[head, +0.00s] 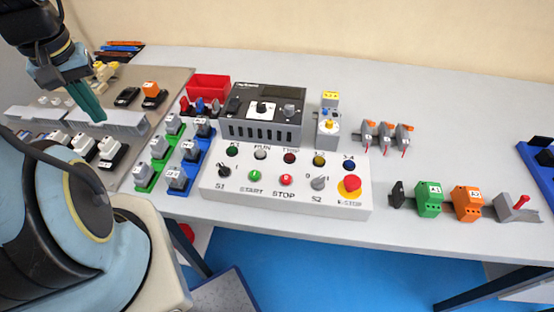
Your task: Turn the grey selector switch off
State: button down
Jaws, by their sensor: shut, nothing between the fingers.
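The grey selector switch (318,183), marked S2, sits on the sloped front of a white control box (215,190), between the red STOP button (286,180) and the yellow-and-red emergency stop (350,187). Its knob seems to lean toward the right, but it is too small to be sure of its position. My gripper (90,108), with teal fingers, is at the upper left above the grey rail area. It is shut and empty, well apart from the switch.
A black selector S1 (224,171) and a green START button (254,176) share the box. Coloured lamps line its upper row. A dark grey device (262,112) stands behind it. Green and orange modules (466,204) stand to the right. The table front right of the box is mostly clear.

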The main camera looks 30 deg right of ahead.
aim_at(317, 182)
jog(key=k+l, duration=0.15)
jog(key=k, duration=0.4)
jog(key=k+l+u, duration=0.1)
jog(key=k, duration=0.4)
